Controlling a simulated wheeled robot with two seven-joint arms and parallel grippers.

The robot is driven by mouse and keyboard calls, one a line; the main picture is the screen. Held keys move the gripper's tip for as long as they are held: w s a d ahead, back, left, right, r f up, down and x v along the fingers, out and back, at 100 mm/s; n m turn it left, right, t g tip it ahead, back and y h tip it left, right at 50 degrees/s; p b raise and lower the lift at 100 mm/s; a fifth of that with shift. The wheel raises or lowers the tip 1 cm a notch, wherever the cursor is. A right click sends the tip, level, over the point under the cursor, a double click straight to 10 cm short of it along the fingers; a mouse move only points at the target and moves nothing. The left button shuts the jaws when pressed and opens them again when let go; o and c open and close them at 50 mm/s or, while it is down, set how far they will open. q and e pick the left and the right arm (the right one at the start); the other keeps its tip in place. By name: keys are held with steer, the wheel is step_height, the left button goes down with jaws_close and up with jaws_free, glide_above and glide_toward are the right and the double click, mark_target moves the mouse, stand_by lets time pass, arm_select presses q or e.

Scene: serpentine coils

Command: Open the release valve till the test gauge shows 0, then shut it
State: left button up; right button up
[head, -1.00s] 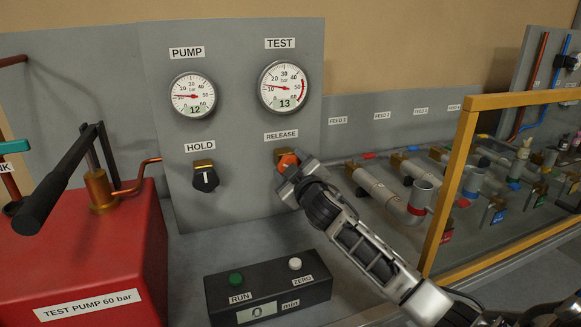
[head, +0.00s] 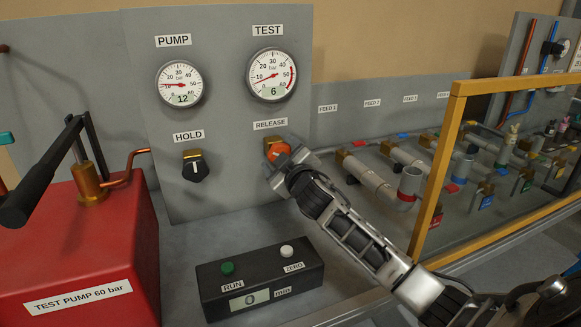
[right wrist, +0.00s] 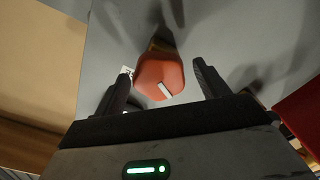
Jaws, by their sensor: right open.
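The orange release valve knob (head: 278,153) sits on its brass body under the RELEASE label on the grey panel. My right gripper (head: 283,164) is at the knob in the head view. In the right wrist view the knob (right wrist: 160,76) is between the two open fingers, with a gap on its right side; its white mark points slantwise. The test gauge (head: 271,75) reads 6 bar. The pump gauge (head: 180,84) reads 12. My left gripper is out of view.
The black hold knob (head: 195,168) is left of the release valve. A black box (head: 262,283) with green RUN and white ZERO buttons stands below. The red test pump (head: 90,250) is at left.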

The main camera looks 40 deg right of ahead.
steer(key=b+v, duration=0.2)
steer(key=v, duration=1.3)
steer(key=shift+s, duration=0.35)
steer(key=shift+d, duration=0.1)
stand_by(1.7)
